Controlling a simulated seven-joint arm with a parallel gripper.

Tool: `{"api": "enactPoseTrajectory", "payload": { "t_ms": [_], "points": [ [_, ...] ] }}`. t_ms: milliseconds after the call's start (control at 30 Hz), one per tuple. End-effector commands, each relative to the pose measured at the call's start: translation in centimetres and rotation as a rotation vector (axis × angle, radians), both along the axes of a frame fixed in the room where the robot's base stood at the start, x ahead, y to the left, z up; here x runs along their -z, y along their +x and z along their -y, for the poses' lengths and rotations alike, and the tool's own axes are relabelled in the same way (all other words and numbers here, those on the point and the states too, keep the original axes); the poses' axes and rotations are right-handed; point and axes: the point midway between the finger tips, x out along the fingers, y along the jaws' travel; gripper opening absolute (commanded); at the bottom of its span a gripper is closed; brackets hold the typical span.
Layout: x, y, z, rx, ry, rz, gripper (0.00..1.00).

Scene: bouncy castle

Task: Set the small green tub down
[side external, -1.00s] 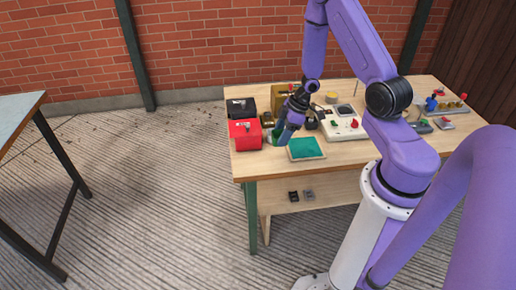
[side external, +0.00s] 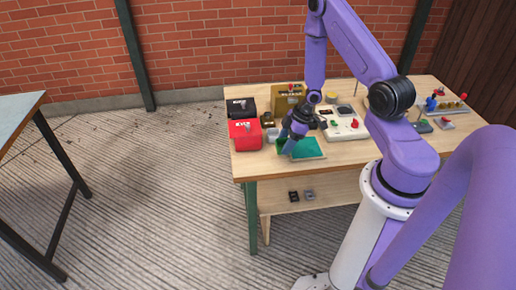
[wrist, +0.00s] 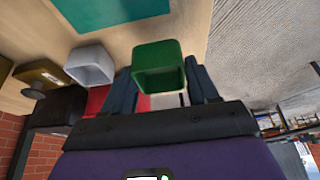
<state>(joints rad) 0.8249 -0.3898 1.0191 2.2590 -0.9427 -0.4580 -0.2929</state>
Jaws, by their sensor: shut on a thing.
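My gripper (side external: 288,142) is shut on the small green tub (wrist: 160,68). In the wrist view the tub sits between the two dark fingers, its open top facing the camera, and it looks empty. In the side view the green tub (side external: 281,146) shows partly behind my gripper, at the left edge of the teal mat (side external: 309,149). The mat also shows at the top of the wrist view (wrist: 110,12), apart from the tub in that picture. I cannot tell whether the tub's base touches anything.
A red box (side external: 245,134) and a black box (side external: 241,107) stand to the left. A pale grey tub (wrist: 90,65) is beside the green one in the wrist view. The wooden table's front strip (side external: 270,168) is clear.

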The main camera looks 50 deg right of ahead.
Motion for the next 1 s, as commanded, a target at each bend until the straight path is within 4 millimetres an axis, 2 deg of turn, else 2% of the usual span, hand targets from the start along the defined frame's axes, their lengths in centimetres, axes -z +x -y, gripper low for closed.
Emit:
{"api": "enactPoseTrajectory", "payload": {
  "t_ms": [200, 400, 833, 1000],
  "points": [
    [-2.3, -0.7, 0.6, 0.002, 0.0, 0.002, 0.18],
    [-3.5, -1.1, 0.9, 0.0, 0.0, 0.001, 0.18],
    [-3.7, -1.2, 0.9, 0.001, 0.001, -0.001, 0.18],
    [-3.2, -1.1, 0.8, 0.0, 0.002, -0.002, 0.18]
  ]
}}
